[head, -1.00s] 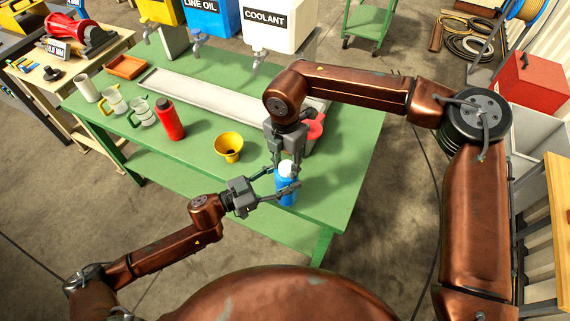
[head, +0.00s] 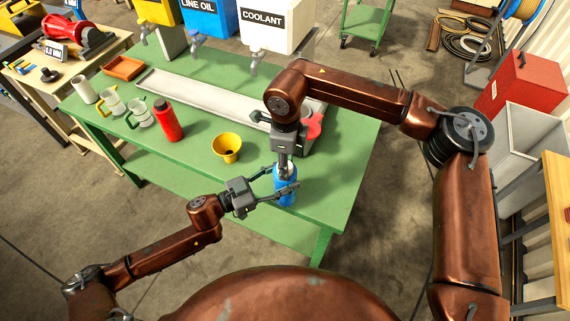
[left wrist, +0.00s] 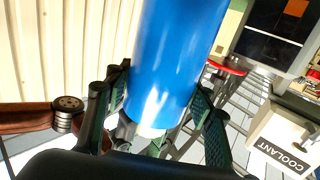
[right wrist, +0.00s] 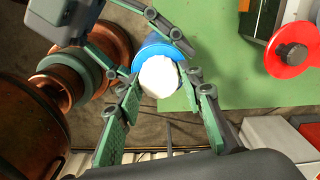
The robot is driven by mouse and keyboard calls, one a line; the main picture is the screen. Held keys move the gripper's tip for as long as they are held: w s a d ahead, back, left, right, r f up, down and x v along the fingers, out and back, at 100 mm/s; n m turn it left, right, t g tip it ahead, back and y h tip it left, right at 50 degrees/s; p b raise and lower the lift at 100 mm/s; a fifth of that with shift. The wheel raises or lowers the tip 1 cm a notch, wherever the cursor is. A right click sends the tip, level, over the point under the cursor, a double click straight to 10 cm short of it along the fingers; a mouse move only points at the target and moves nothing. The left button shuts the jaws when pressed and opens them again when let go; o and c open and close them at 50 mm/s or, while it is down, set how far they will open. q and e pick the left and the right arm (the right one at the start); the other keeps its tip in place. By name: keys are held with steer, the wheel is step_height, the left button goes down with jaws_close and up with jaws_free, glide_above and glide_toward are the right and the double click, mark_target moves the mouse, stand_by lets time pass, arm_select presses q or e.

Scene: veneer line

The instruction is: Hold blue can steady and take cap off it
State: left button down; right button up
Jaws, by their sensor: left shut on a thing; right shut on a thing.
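The blue can (head: 285,187) stands upright near the front edge of the green bench. It fills the middle of the left wrist view (left wrist: 175,55). My left gripper (head: 284,184) is shut on its body from the left side. The white cap (right wrist: 158,76) is on the can's top, with blue showing around it in the right wrist view. My right gripper (head: 285,166) points down from above and is shut on the cap, a finger on each side. In the head view its fingers hide much of the cap.
A yellow funnel (head: 227,147) stands on the green bench (head: 190,170) left of the can, with a red bottle (head: 168,120) farther left. A red round part (head: 312,126) sits just behind my right gripper. A long grey tray (head: 205,95) lies behind.

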steer(key=n, duration=0.6)
steer(key=shift+w, duration=0.25)
steer(key=n, duration=0.4)
steer(key=shift+w+r+n, duration=0.1)
steer(key=shift+n, duration=0.3)
steer(key=shift+d, duration=0.1)
steer(key=shift+r, duration=0.2)
steer(key=shift+r, duration=0.85)
steer(key=shift+r, duration=0.15)
